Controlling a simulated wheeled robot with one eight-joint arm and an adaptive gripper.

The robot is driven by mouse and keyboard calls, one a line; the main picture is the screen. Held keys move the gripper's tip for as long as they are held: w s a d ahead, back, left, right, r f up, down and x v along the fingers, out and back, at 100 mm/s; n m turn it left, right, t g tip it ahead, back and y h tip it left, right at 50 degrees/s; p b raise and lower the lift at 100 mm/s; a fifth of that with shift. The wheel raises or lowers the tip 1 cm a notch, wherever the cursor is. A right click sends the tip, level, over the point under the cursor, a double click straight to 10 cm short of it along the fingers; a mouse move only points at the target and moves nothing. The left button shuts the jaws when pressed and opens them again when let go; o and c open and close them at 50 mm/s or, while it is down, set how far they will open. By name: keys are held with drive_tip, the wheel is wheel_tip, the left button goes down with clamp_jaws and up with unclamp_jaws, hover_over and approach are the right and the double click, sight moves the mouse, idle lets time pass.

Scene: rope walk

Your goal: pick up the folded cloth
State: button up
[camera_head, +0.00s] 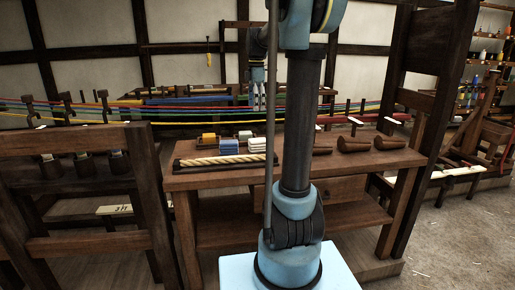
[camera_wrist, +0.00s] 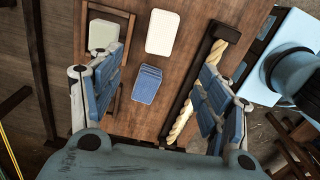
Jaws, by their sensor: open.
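The folded cloth appears to be the small blue, layered rectangle (camera_wrist: 147,84) in the wrist view, lying flat on the wooden bench top (camera_wrist: 185,62). In the head view my gripper (camera_head: 257,100) hangs above the back of the bench, clear of the cloth.
A white block (camera_wrist: 162,32) lies close beside the cloth. A pale block (camera_wrist: 103,35) sits in a wooden frame. A dark tray with thick rope (camera_wrist: 183,120) runs along the bench's near edge.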

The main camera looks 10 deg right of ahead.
approach(258, 139)
drive_tip(key=f, duration=0.5)
drive_tip(key=shift+s+a+f, duration=0.1)
drive_tip(key=shift+a, duration=0.25)
drive_tip(key=shift+d+f, duration=0.15)
drive_tip(key=shift+f, duration=1.2)
drive_tip(key=shift+d+f, duration=0.15)
drive_tip(key=shift+f, duration=1.15)
drive_tip(key=c, duration=1.3)
drive_tip(key=shift+r, duration=0.1)
wheel_tip(258, 139, up, 10)
drive_tip(key=shift+f, duration=0.1)
